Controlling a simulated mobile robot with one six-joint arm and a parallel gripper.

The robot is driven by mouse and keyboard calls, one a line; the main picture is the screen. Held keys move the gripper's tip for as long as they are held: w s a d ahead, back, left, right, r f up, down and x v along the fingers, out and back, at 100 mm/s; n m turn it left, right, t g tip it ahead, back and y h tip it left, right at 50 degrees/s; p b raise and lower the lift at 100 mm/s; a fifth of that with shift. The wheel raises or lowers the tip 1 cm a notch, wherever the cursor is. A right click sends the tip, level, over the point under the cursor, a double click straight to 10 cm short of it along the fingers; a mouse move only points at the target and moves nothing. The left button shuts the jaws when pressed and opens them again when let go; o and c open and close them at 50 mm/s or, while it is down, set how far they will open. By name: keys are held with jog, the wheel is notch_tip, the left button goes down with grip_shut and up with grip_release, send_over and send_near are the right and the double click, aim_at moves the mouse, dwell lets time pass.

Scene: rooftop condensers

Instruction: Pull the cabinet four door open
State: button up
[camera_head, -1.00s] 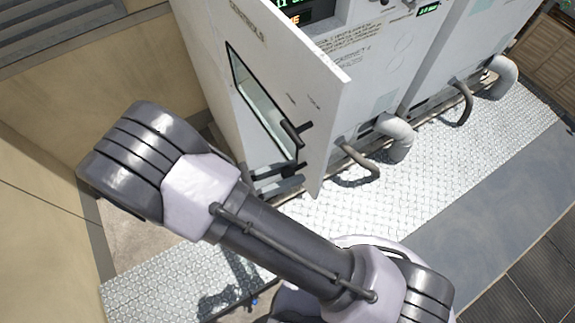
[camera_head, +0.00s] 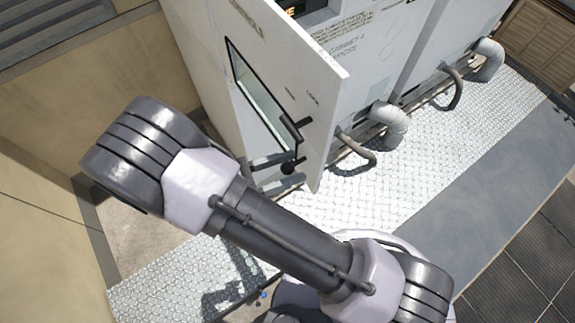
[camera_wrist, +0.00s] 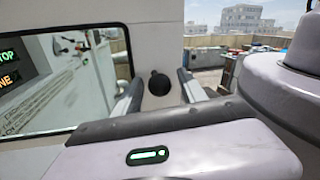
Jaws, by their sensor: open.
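The cabinet four door (camera_head: 265,60) is a white panel with a window, and stands swung out from the cabinet (camera_head: 365,60). A black lever handle (camera_head: 297,127) is on its outer face, with a round black knob (camera_head: 288,168) below. My gripper (camera_head: 276,172) is at the knob's height on the door's outer side, partly behind my arm. In the wrist view my two fingers (camera_wrist: 160,92) are apart, and the knob (camera_wrist: 158,82) shows between them. Whether they touch it I cannot tell. The door's window (camera_wrist: 60,80) shows the cabinet's lit displays beyond.
Grey pipes (camera_head: 390,122) bend out from the cabinet's base over the metal tread plate (camera_head: 400,170). A beige wall (camera_head: 60,110) stands close on the left. Open floor (camera_head: 525,245) lies to the lower right.

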dwell(0.4)
jog(key=v, duration=1.7)
jog(key=shift+s+a, duration=0.2)
